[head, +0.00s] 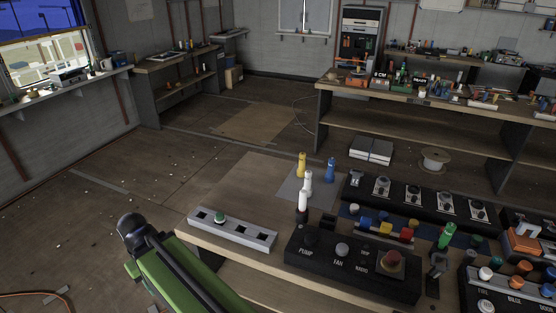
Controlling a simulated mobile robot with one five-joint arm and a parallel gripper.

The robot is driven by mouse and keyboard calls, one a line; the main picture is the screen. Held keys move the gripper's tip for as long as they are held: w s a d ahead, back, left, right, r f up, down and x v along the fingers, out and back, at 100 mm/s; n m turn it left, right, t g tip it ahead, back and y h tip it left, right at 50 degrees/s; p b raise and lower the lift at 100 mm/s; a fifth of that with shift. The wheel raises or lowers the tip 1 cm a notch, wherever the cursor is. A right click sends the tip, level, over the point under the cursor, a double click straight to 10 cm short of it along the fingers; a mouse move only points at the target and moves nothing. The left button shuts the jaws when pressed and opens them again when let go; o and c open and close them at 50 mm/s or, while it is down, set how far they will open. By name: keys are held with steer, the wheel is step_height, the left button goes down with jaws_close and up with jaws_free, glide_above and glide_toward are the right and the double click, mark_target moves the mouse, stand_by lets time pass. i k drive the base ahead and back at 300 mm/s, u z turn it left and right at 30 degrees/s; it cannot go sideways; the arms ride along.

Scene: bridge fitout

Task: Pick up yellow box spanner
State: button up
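A slim yellow upright piece (302,164) stands at the far side of the near workbench, on or beside a grey mat (289,189). It looks like the yellow box spanner, but it is too small to be sure. A similar blue piece (331,169) stands to its right, and two white pieces (303,201) stand nearer. My green and black arm reaches in at the bottom left, left of the bench. My gripper's fingers do not show, and nothing is seen touching the yellow piece.
A grey socket strip (232,232) and a black switch box (352,264) with knobs lie along the bench's near edge. Coloured blocks and dark panels crowd the right. A cable reel (434,159) and a shelved bench stand behind. Open floor lies to the left.

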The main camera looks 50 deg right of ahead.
mark_target(301, 171)
steer(key=z, duration=0.3)
steer(key=i, duration=1.4)
steer(key=z, duration=0.75)
